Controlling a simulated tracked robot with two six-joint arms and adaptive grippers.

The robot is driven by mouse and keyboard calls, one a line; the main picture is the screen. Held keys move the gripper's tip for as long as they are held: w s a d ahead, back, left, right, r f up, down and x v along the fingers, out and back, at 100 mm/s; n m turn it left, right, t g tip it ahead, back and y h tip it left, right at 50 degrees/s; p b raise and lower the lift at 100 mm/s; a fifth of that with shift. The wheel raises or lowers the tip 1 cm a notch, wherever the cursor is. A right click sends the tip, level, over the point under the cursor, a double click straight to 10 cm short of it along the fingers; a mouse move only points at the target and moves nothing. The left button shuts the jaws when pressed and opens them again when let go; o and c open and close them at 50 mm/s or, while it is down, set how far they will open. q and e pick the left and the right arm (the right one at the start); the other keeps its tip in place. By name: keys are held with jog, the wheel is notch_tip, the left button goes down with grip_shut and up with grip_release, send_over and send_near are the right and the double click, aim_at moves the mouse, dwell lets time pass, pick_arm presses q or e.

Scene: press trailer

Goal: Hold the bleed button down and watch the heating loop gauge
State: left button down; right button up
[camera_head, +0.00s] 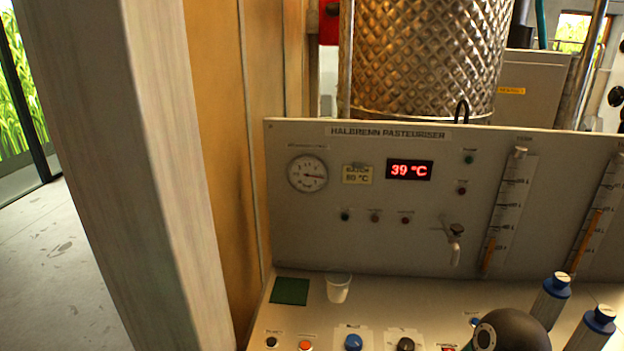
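A round white dial gauge (308,174) is on the left of the upright panel marked HALBRENN PASTEURISER. Its needle points right; its small label and numbers are too blurred to read. The sloping front panel has a black button (271,342), an orange button (305,346), a blue knob (353,342) and a black knob (405,344) along the bottom edge. Their labels are too small to read, so I cannot tell which control is the bleed button.
A red display (410,170) reads 39 °C. A white cup (338,287) stands beside a dark green square (290,291). A small tap (455,243) sticks out of the panel. Blue-capped cylinders (552,298) and a dark rounded object (510,330) fill the lower right. A thick post stands left.

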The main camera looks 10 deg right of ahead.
grip_shut()
dwell(1.3)
